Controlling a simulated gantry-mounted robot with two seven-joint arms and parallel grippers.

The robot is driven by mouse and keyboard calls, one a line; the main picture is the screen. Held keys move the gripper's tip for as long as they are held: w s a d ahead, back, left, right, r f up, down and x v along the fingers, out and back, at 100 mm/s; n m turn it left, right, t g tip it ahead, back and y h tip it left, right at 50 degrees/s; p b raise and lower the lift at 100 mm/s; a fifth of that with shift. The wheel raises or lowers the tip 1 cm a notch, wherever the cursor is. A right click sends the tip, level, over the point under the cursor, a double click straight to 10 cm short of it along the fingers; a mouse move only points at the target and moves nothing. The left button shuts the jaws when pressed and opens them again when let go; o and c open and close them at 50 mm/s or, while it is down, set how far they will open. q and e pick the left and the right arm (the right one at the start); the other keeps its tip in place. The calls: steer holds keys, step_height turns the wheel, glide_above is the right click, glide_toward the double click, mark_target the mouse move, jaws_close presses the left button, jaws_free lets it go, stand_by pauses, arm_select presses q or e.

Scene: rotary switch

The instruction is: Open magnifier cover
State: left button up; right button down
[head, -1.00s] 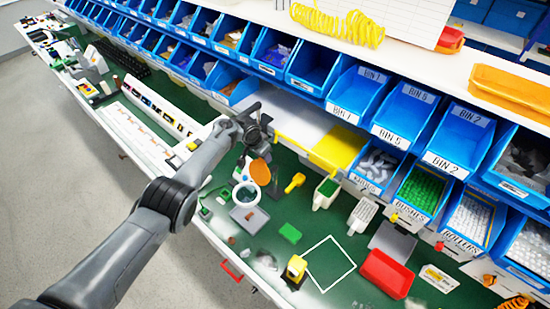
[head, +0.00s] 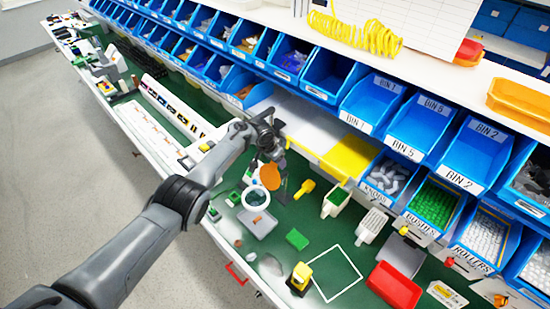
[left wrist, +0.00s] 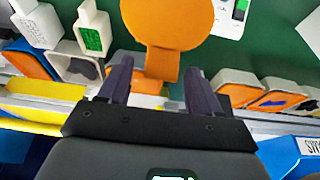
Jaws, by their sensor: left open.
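The magnifier (head: 243,203) shows as a white ring on the green bench mat. Its round orange cover (head: 270,176) stands raised up beyond the ring. My left gripper (head: 275,155) is at the upper edge of the cover. In the left wrist view the cover's disc (left wrist: 168,22) fills the top middle, and its short orange tab (left wrist: 161,66) reaches between the two dark fingers of the gripper (left wrist: 158,72). The fingers are open, with a gap on each side of the tab. The ring is not clearly seen in the wrist view. My right gripper is not in view.
Blue bins (head: 410,127) line the back above the bench. A yellow scoop (head: 305,188), a green block (head: 297,239), a grey plate (head: 262,226) and a red tray (head: 394,287) lie nearby. A white square outline (head: 334,272) marks bare mat.

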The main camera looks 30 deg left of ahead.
mark_target(270, 175)
arm_select(q)
steer(key=shift+r, duration=0.1)
steer(key=shift+s+a+r+p, duration=0.1)
steer(key=shift+r+p, duration=0.15)
steer(key=shift+p, duration=0.05)
steer(key=p+v, duration=0.3)
steer(key=v, duration=0.7)
